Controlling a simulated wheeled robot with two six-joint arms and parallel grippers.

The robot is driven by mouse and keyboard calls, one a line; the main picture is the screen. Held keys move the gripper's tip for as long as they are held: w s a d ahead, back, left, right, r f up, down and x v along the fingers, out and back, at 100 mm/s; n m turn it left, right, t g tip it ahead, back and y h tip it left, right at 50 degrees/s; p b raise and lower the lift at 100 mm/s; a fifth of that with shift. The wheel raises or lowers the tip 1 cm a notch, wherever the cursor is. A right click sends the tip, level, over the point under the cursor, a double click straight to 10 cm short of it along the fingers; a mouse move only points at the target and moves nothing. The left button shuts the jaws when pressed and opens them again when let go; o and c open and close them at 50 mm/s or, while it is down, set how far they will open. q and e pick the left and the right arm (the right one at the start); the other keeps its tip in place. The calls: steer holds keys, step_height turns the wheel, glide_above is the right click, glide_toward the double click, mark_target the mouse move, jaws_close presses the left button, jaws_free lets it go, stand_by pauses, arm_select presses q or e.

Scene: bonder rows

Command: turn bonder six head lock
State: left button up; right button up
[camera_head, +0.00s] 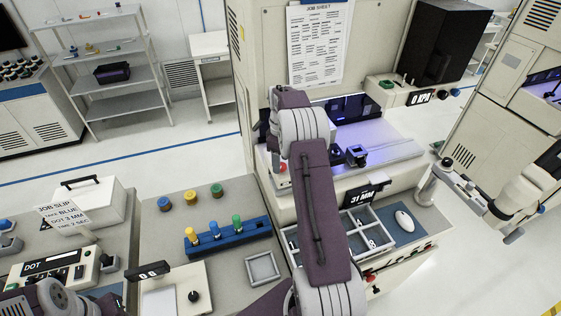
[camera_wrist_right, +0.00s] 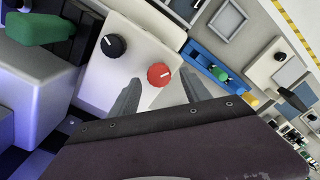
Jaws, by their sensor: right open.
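A red round knob (camera_wrist_right: 159,75) with a pale pointer mark sits on a white panel (camera_wrist_right: 92,88) in the right wrist view. A black knob (camera_wrist_right: 113,45) is beside it. No readable label tells which is the head lock. My right gripper (camera_wrist_right: 160,78) is open, with one finger on each side of the red knob in the picture; I see no contact. In the head view the bonder (camera_head: 385,171) stands at centre, and a small red part (camera_head: 283,168) shows at its left front. My right arm hides much of its front. My left gripper is out of sight.
A blue rack (camera_head: 228,236) with blue, yellow and green pegs lies on the grey bench to the left. An empty square tray (camera_head: 247,268) is near it. A divided tray (camera_head: 378,226) and white mouse (camera_head: 404,220) are right of my arm. A green part (camera_wrist_right: 38,29) sits beside the panel.

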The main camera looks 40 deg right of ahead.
steer(key=shift+s+d+f, duration=0.15)
steer(key=shift+f, duration=0.3)
steer(key=shift+s+d+f, duration=0.1)
steer(key=shift+d+f, duration=0.05)
steer(key=shift+f, duration=0.35)
steer(key=shift+w+a, duration=0.2)
steer(key=shift+a, duration=0.1)
steer(key=c, duration=0.5)
jaws_close()
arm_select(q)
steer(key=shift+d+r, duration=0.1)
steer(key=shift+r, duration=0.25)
